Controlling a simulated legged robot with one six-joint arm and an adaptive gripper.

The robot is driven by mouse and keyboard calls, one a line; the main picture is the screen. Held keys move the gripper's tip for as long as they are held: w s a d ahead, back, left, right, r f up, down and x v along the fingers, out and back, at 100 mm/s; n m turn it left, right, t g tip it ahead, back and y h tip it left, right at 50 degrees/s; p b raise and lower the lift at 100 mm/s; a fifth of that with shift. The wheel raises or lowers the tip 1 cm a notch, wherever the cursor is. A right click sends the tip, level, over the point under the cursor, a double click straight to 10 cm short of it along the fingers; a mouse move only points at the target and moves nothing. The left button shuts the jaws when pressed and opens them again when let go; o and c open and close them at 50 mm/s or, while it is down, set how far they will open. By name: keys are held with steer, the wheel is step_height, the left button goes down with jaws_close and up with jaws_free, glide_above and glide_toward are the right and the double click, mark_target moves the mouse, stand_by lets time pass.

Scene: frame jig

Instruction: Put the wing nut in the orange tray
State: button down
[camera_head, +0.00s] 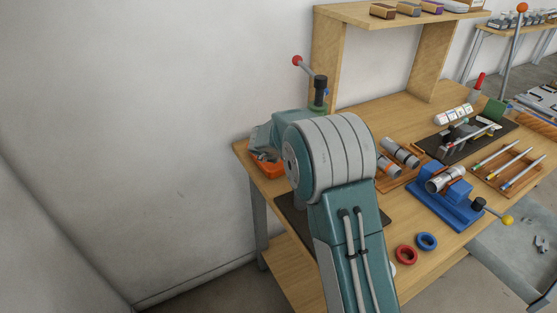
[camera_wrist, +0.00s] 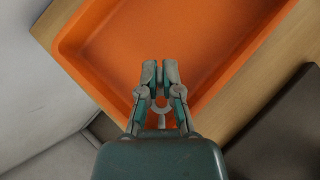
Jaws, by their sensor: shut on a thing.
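The orange tray (camera_wrist: 115,45) fills the top of the wrist view, its inside bare where I see it. It also shows in the head view (camera_head: 267,169) at the table's left end, partly hidden by my arm. My gripper (camera_wrist: 160,72) has its fingertips over the tray's near part, close to its lower corner. The fingers are nearly together, with a narrow gap. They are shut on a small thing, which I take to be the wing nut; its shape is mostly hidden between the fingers. In the head view my arm hides the fingertips.
A dark mat (camera_wrist: 288,130) lies to the right of the tray. A post with a red-knobbed lever (camera_head: 320,92) stands behind my arm. A blue fixture (camera_head: 445,205) and red (camera_head: 405,254) and blue rings (camera_head: 427,241) lie farther right on the table.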

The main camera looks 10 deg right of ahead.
mark_target(277, 167)
steer(key=shift+a+f, duration=0.15)
steer(key=shift+f, duration=1.8)
steer(key=c, duration=0.8)
jaws_free()
steer(key=shift+f, duration=0.1)
